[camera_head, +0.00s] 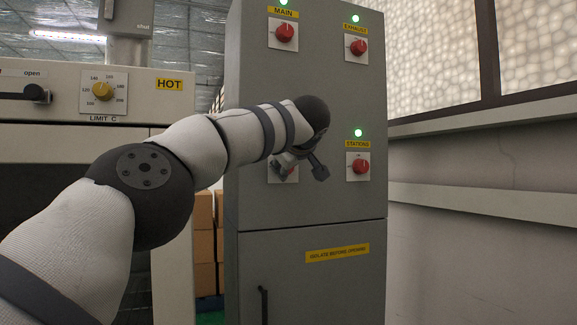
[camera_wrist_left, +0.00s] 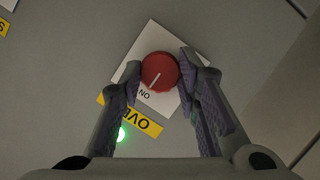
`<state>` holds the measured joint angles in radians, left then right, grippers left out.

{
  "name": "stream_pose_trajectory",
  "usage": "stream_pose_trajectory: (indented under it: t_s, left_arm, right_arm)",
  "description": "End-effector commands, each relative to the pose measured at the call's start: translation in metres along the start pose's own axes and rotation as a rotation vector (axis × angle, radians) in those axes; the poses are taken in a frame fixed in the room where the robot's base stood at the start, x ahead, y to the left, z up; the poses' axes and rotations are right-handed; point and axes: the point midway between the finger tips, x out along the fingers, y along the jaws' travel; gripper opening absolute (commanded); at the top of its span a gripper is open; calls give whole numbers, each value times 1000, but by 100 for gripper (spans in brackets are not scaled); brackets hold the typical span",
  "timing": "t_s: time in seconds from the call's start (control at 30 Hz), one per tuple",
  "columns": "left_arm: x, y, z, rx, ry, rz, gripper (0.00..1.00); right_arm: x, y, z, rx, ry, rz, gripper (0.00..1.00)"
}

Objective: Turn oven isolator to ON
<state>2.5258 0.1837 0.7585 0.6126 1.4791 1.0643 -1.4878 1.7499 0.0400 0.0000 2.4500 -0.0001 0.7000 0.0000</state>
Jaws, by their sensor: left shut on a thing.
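The oven isolator is a round red knob (camera_wrist_left: 158,71) on a white plate (camera_wrist_left: 150,38), seen close up in the left wrist view. A yellow label (camera_wrist_left: 140,121) reading "OVE…" is partly hidden by a finger. The knob's white pointer line points at the "ON" mark on the plate. A green lamp (camera_wrist_left: 121,134) beside the label is lit. My left gripper (camera_wrist_left: 160,66) is shut on the knob, one finger at each side. In the head view my left gripper (camera_head: 300,167) reaches the lower left plate of the grey cabinet and hides most of the knob.
The grey cabinet (camera_head: 330,215) also carries red knobs labelled MAIN (camera_head: 284,32), EXHAUST (camera_head: 358,46) and STATIONS (camera_head: 360,166), each with a lit green lamp above. An oven panel with a yellow dial (camera_head: 103,91) stands left. A wall with ledges is right.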

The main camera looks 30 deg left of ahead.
Motion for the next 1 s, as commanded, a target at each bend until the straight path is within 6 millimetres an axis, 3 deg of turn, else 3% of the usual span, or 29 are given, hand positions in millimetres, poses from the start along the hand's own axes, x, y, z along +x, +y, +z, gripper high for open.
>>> stream_pose_trajectory:
  t_s: [0.23,0.27,0.33,0.7,0.83,1.0]
  left_arm:
    - [0,0,-1,0,3,1,2]
    - [0,0,-1,0,3,1,34]
    - [0,0,-1,0,2,1,50]
    - [-6,0,-1,-1,0,1,50]
    - [-28,0,-2,1,1,4,50]
    - [-78,1,-2,2,3,5,50]
  right_arm:
    - [0,0,0,0,1,0,0]
    - [0,0,0,0,1,0,0]
    - [0,0,0,0,1,0,0]
    - [0,0,0,0,1,0,0]
    - [0,0,0,0,1,0,0]
    - [0,0,0,0,1,0,0]
